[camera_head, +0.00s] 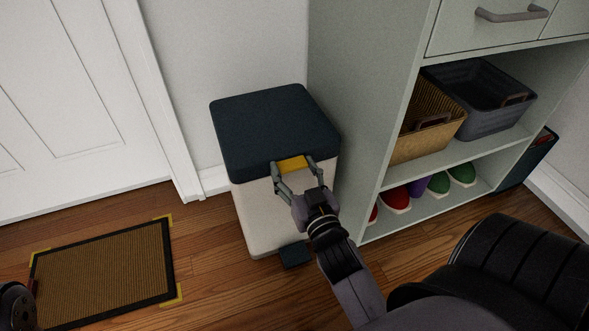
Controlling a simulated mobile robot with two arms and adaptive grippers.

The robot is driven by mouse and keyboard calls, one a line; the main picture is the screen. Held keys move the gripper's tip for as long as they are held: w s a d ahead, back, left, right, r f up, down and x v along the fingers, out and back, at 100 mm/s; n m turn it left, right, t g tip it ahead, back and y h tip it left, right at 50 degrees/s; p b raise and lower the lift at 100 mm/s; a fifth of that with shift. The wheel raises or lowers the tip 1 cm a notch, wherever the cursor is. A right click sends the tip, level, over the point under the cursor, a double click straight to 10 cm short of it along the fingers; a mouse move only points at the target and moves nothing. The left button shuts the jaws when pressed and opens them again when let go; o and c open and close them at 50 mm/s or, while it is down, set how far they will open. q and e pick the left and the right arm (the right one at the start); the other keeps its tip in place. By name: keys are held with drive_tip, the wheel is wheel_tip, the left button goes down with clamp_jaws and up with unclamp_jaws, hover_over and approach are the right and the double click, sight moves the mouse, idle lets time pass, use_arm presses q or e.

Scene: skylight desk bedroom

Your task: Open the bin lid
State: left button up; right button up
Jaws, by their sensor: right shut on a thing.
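The bin (253,210) is a cream box with a dark blue lid (270,125), standing on the floor between the door and the shelf unit. The lid lies flat and closed on the bin. A yellow tab (292,163) sits at the lid's front edge. My right gripper (292,168) is at the bin's front, its two fingers on either side of the yellow tab and shut on it. A dark pedal (295,255) juts from the bin's base. My left gripper is not clearly in view; only a dark part of mine shows at the lower left edge.
A pale green shelf unit (345,110) stands close on the bin's right, holding a wicker basket (425,137), a grey basket (490,105) and several shoes (395,201). A brown mat (105,270) lies at left before a white door (70,100). Wooden floor between is clear.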

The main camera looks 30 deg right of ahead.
drive_tip(key=c, duration=0.9)
drive_tip(key=shift+r+p, duration=0.2)
drive_tip(key=shift+p, duration=0.1)
